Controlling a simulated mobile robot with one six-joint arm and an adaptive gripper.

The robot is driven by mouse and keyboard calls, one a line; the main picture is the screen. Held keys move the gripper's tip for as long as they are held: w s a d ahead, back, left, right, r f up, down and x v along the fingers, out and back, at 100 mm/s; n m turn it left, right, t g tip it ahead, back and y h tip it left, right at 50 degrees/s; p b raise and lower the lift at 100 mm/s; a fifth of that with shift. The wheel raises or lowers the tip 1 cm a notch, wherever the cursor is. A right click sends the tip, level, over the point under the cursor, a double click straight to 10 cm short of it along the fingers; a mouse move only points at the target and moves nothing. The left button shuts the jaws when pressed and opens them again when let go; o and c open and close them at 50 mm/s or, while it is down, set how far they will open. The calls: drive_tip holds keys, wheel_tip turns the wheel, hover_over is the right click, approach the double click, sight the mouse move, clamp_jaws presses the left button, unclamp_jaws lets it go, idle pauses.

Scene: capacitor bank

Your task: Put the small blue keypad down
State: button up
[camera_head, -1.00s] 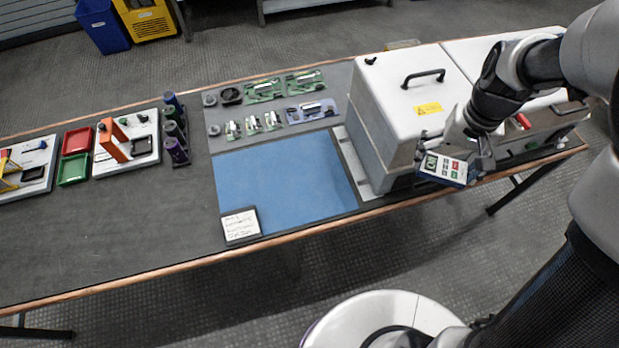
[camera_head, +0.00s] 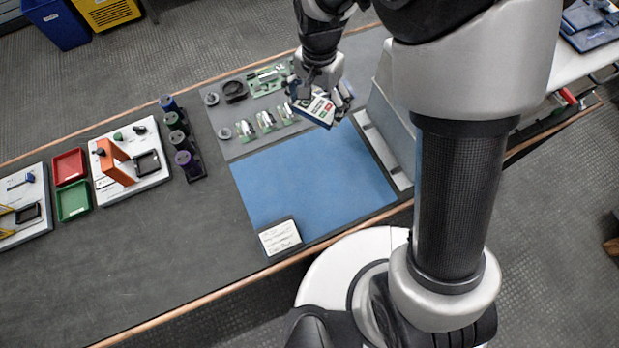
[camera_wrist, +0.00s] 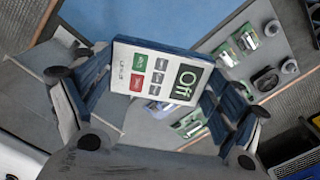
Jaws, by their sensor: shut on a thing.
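The small blue keypad (camera_head: 314,109) has a white face with green, red and grey buttons.
Green circuit boards (camera_head: 266,121) and a dark ring (camera_head: 234,91) sit on the grey board (camera_head: 225,122). A white-grey box is partly hidden behind my arm.

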sight(260, 178)
drive_tip(key=s+a+f+m, duration=0.3)
drive_tip(key=s+a, duration=0.1)
drive_tip(key=a, duration=0.4)
drive_tip(key=s+a+f+m, duration=0.3)
drive_tip(key=a+m, duration=0.1)
drive_tip(key=a, duration=0.5)
wheel_tip(260, 178, down, 20)
drive_tip(key=b, duration=0.6)
drive_tip(key=shift+s+d+f+b, duration=0.1)
drive_tip(key=shift+f+b, duration=0.05)
drive_tip(key=shift+b, duration=0.15)
drive_tip(key=shift+f, duration=0.2)
drive_tip(key=o, duration=0.9)
drive_tip(key=shift+o, duration=0.2)
drive_tip(key=shift+r, duration=0.1)
wheel_tip(260, 178, up, 12)
drive_tip(key=p, duration=0.4)
